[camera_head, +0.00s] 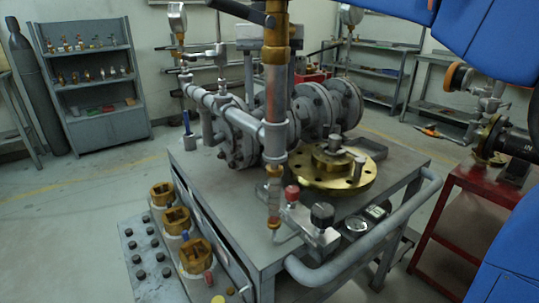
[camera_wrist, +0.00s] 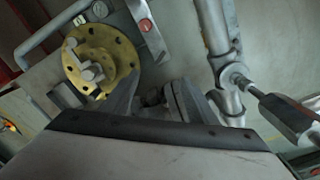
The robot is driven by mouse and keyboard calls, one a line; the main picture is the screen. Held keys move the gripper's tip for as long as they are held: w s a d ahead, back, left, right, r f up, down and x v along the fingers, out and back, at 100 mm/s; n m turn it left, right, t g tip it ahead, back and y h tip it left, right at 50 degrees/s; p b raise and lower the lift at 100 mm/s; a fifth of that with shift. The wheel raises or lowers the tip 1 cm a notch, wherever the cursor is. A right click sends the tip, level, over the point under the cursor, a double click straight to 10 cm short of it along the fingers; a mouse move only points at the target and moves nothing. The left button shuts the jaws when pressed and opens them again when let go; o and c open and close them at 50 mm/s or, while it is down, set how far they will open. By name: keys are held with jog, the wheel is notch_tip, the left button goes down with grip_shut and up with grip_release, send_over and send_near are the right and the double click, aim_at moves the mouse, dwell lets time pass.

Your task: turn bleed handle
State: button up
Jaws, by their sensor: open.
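A dark lever handle (camera_head: 240,12) shows at the top of the head view, reaching left from the top of an upright post with brass fittings (camera_head: 275,50). Its left end is cut off by the frame. In the wrist view, a grey handle on a thin rod (camera_wrist: 290,115) runs to the lower right from a grey pipe (camera_wrist: 215,35); it looks like the same lever, but I cannot be sure. My gripper (camera_wrist: 161,97) is open, its fingers apart with nothing held between them. The handle lies to the right of both fingers. My gripper does not show in the head view.
A brass flange (camera_head: 335,175) lies on the grey bench (camera_head: 225,185), near grey valve piping (camera_head: 325,110). A red knob (camera_head: 292,192) and a black knob (camera_head: 322,214) stand at the front. A rail (camera_head: 390,240) edges the bench. A red stand (camera_head: 470,205) is at right.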

jog(key=n, duration=1.3)
send_near(269, 164)
notch_tip(269, 164, down, 10)
jog(key=shift+f, duration=0.1)
jog(key=c, duration=1.1)
